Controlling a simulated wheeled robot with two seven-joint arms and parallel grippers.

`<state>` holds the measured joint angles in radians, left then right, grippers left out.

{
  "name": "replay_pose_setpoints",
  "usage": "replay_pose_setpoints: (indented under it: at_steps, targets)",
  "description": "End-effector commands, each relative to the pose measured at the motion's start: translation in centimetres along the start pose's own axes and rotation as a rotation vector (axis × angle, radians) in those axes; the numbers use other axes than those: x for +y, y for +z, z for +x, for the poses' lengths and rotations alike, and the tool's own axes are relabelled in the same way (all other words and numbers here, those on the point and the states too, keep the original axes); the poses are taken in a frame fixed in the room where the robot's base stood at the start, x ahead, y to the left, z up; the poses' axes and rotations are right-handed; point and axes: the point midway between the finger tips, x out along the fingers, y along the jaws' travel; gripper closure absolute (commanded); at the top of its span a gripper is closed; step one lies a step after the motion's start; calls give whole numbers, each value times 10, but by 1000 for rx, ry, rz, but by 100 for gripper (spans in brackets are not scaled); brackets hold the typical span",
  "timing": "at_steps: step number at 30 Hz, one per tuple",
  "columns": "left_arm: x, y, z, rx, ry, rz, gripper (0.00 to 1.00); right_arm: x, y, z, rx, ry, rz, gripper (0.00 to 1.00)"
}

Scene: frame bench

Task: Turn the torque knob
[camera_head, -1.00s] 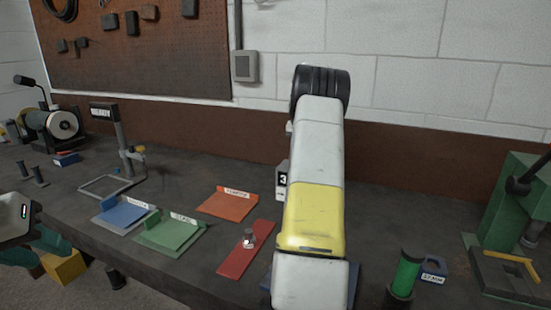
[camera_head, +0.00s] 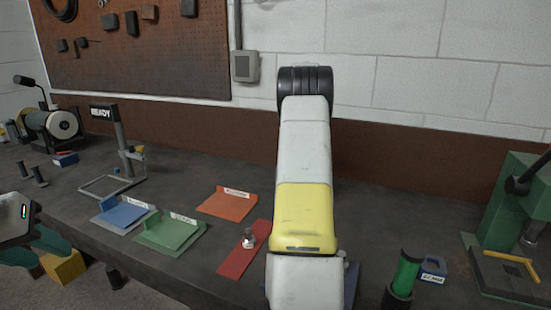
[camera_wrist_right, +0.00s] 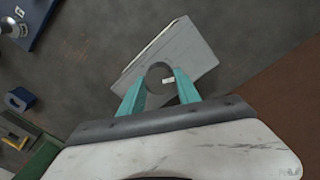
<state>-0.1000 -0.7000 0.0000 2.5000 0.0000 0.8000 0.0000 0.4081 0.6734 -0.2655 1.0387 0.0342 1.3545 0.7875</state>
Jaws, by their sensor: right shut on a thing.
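In the right wrist view, the torque knob (camera_wrist_right: 157,73) is a dark round disc on a pale grey box (camera_wrist_right: 190,45); a small white label shows beside it. The teal fingers of my right gripper (camera_wrist_right: 160,80) are on either side of the knob and shut on it. In the head view my right arm hides the knob, the box and the right gripper. My left gripper (camera_head: 40,252) is at the left edge, off the bench front, its teal fingers apart and empty.
On the bench are blue (camera_head: 122,213), green (camera_head: 172,236) and orange (camera_head: 228,203) trays and a red mat (camera_head: 238,262) with a metal fitting (camera_head: 249,238). A READY stand (camera_head: 120,145) is behind left. A green cylinder (camera_head: 407,270) and green press (camera_head: 512,205) are right.

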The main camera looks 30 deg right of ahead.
Motion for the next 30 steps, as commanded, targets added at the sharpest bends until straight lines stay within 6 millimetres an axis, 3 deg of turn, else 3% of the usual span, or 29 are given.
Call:
replay_pose_setpoints:
  at_steps: [17, 18, 21, 30]
  targets:
    - [0, 0, 0, 0, 0, 0, 64, 0, 0, 0, 2, -2, 34, 100]
    - [0, 0, 0, 0, 0, 0, 64, 0, 0, 0, 1, -2, 34, 57]
    - [0, 0, 0, 0, 0, 0, 64, 0, 0, 0, 1, -2, 33, 39]
    - [0, 0, 0, 0, 0, 0, 64, 0, 0, -1, 0, -1, 32, 39]
